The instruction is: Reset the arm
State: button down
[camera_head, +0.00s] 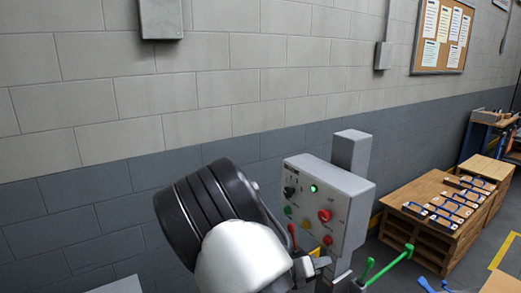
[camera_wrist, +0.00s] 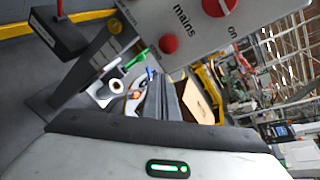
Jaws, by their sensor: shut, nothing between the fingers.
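My arm rises from the bottom of the head view, with dark rings and a white link. It stands in front of the control panel (camera_head: 318,203) and covers its lower left part. In the wrist view my gripper (camera_wrist: 168,97) shows as dark fingers beyond the pale housing with a green light. The fingers are shut and hold nothing. The control panel (camera_wrist: 195,45) is close by at the top of the wrist view, with a red knob (camera_wrist: 217,6) beside the words "mains" and "on" and a red button (camera_wrist: 168,43). Contact with the panel cannot be told.
A green lit button (camera_head: 314,188) shows on the panel. Green handles (camera_head: 395,262) stand to its lower right. A block wall (camera_head: 130,120) stands behind; a notice board (camera_head: 442,35) hangs at upper right.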

jog(key=s+d+r+m+g+y+p, duration=0.1)
jog(key=s+d+r+m+g+y, duration=0.15)
jog(key=s+r+m, duration=0.6)
jog(key=s+d+r+m+g+y, duration=0.2)
jog(key=s+d+r+m+g, duration=0.3)
jog(key=m, duration=0.6)
jog(key=s+a+r+m+t+y, duration=0.2)
jog(key=s+a+r+m+y, duration=0.1)
jog(key=s+a+r+m, duration=0.2)
jog(key=s+a+r+m+t+y+p, duration=0.1)
jog(key=s+a+r+m+t+y, duration=0.2)
jog(key=s+m, duration=0.6)
jog(key=a+r+m+y, duration=0.1)
jog(key=a+r, duration=0.1)
jog(key=shift+s+a, duration=0.25)
jog(key=shift+a, duration=0.15)
